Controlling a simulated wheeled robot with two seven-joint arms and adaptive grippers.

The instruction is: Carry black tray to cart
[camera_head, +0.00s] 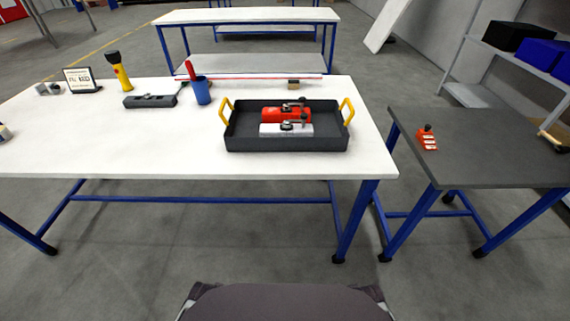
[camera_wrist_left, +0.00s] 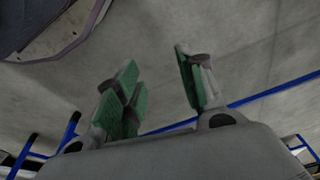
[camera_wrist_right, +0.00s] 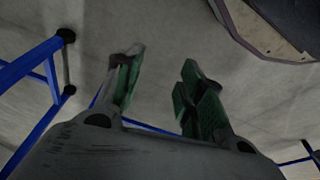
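The black tray (camera_head: 246,143) stands on the white table, near its right end. It has a yellow handle at its left side (camera_head: 225,110) and one at its right side (camera_head: 347,110). A red part (camera_head: 284,114) and a light grey part (camera_head: 287,130) lie inside it. My left gripper (camera_wrist_left: 160,88) is open and empty over the grey floor in the left wrist view. My right gripper (camera_wrist_right: 160,88) is open and empty over the floor in the right wrist view. Neither gripper shows in the head view. No cart can be clearly made out.
A dark-topped table (camera_head: 490,160) with a red item (camera_head: 427,139) stands at right. Floor in front is clear.

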